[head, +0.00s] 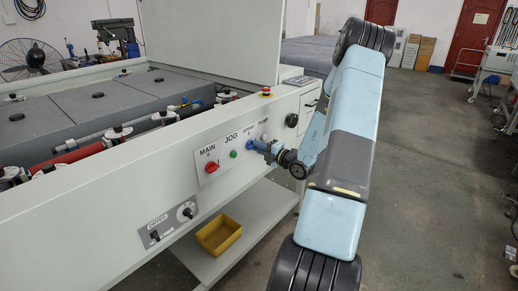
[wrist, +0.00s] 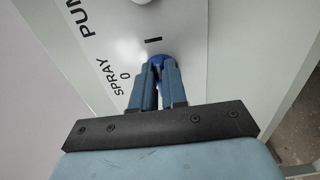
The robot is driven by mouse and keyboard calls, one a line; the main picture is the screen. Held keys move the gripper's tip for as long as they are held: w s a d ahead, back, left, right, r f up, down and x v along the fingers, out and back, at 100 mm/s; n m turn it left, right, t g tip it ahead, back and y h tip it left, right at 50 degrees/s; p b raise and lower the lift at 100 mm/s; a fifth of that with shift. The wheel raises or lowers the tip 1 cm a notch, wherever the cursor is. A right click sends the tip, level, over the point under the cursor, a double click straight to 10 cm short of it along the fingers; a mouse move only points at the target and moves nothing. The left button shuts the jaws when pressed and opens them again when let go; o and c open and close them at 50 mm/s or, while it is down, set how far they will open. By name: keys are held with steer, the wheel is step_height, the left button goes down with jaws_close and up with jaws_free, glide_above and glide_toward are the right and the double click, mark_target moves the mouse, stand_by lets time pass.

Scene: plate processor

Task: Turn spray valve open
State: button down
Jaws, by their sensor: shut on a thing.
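The spray valve is a blue knob (wrist: 158,59) on the white control panel, beside the printed word SPRAY. In the wrist view my gripper (wrist: 160,68) has its two blue fingers closed around the knob, which hides most of it. A short black mark shows on the panel just above the knob. In the head view my gripper (head: 254,146) reaches the panel from the right, at the SPRAY label. The knob's exact angle is hard to tell behind the fingers.
A red MAIN switch (head: 211,167) and a green JOG button (head: 233,154) sit left of the valve. A white PUMP knob (head: 265,137) is close on its right. A red emergency button (head: 266,91) is above. A yellow bin (head: 219,236) stands on the lower shelf.

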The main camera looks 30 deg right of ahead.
steer(key=shift+d+f, duration=0.2)
steer(key=shift+d, duration=0.05)
steer(key=c, duration=1.5)
jaws_free()
steer(key=shift+c, duration=0.2)
steer(key=o, duration=0.4)
steer(key=shift+a+r, duration=0.1)
steer(key=shift+a, duration=0.05)
steer(key=shift+s, duration=0.1)
steer(key=v, duration=1.3)
steer(key=shift+s, duration=0.3)
